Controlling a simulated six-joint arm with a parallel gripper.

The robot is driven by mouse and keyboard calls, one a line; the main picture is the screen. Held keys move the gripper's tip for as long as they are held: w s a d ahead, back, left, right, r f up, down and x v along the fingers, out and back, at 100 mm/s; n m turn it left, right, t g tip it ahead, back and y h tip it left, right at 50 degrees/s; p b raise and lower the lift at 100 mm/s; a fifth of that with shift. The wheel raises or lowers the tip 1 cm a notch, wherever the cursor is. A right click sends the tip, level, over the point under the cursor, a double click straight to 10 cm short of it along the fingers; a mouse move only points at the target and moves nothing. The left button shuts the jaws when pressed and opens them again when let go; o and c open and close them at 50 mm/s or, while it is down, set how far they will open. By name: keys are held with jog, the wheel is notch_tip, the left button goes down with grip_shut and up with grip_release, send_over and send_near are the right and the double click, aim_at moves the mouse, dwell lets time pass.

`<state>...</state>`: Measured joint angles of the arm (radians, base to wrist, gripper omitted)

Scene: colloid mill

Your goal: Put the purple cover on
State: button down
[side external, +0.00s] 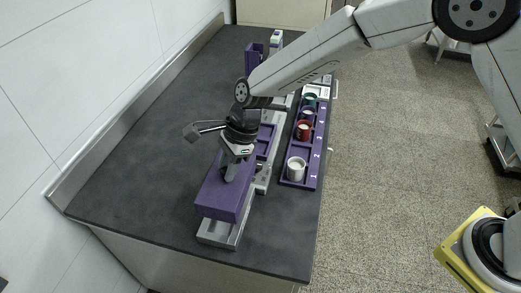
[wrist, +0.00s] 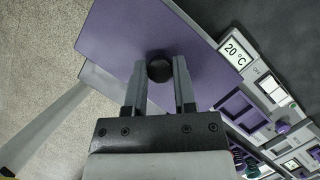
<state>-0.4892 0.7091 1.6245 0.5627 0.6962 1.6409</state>
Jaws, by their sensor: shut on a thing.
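The purple cover (side external: 221,196) is a box-like shell over the near end of the grey mill machine (side external: 219,234). In the side view it appears to sit on or just above the grey base; I cannot tell whether it is fully seated. My gripper (side external: 229,176) is above the cover, pointing down. In the wrist view the cover's flat purple top (wrist: 130,35) fills the upper middle, and my gripper (wrist: 158,75) is shut on its round black knob (wrist: 159,67). The underside of the cover is hidden.
A purple rack (side external: 290,180) with numbered slots holds white, red and green cups to the right. The machine's panel with a 20 °C display (wrist: 235,52) lies beside the cover. A purple holder (side external: 253,57) stands at the back. The dark counter (side external: 135,160) is clear to the left.

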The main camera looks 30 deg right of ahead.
aim_at(226, 190)
jog(key=shift+w+a+r, duration=0.15)
jog(key=shift+w+a, duration=0.3)
jog(key=shift+f, duration=0.2)
jog(key=shift+f, duration=4.1)
jog(key=shift+f, duration=0.2)
jog(key=shift+c, duration=1.8)
grip_release()
jog(key=shift+o, duration=0.3)
jog(key=o, duration=0.3)
